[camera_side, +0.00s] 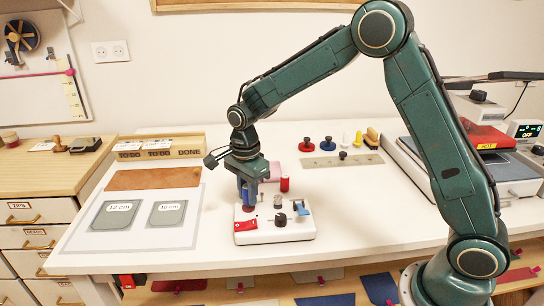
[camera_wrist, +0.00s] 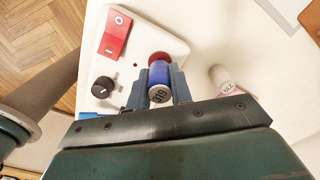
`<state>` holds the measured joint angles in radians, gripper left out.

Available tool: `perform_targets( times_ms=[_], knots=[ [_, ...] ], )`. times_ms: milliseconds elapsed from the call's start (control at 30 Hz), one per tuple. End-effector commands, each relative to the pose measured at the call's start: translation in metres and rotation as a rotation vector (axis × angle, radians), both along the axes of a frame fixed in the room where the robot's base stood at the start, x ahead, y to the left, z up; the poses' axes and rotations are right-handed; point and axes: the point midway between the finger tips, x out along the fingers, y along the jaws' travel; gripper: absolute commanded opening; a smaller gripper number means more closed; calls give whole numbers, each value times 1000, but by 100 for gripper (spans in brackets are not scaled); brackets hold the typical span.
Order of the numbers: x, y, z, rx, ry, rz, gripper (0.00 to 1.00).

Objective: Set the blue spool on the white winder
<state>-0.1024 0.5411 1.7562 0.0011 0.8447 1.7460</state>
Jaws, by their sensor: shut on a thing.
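The white winder (camera_side: 275,232) stands near the middle of the table, with a red switch (camera_side: 246,224) and a black knob (camera_side: 280,220); it also shows in the wrist view (camera_wrist: 170,28). My gripper (camera_side: 247,198) points down over the winder's left part. In the wrist view it is shut on the blue spool (camera_wrist: 158,77), whose numbered end faces the camera. A red disc (camera_wrist: 158,57) shows just past the spool, at the winder's top. The fingers hide most of the spool in the side view. I cannot tell whether it touches the winder.
A red spool (camera_side: 285,184) stands behind the winder. A metal plate (camera_side: 340,160) with several spools around it lies at the back. A machine (camera_side: 490,165) fills the right side. A grey mat with two marked cards (camera_side: 118,214) lies at the left.

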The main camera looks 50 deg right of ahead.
Motion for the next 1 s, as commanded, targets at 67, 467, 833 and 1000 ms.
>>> perform_targets(
  times_ms=[67, 467, 833, 1000],
  knots=[
    [0, 0, 0, 0, 0, 0, 0],
    [0, 0, 0, 0, 0, 0, 0],
    [0, 0, -4, 0, 0, 0, 0],
    [0, 0, -7, 0, 1, 0, 0]
  ],
)
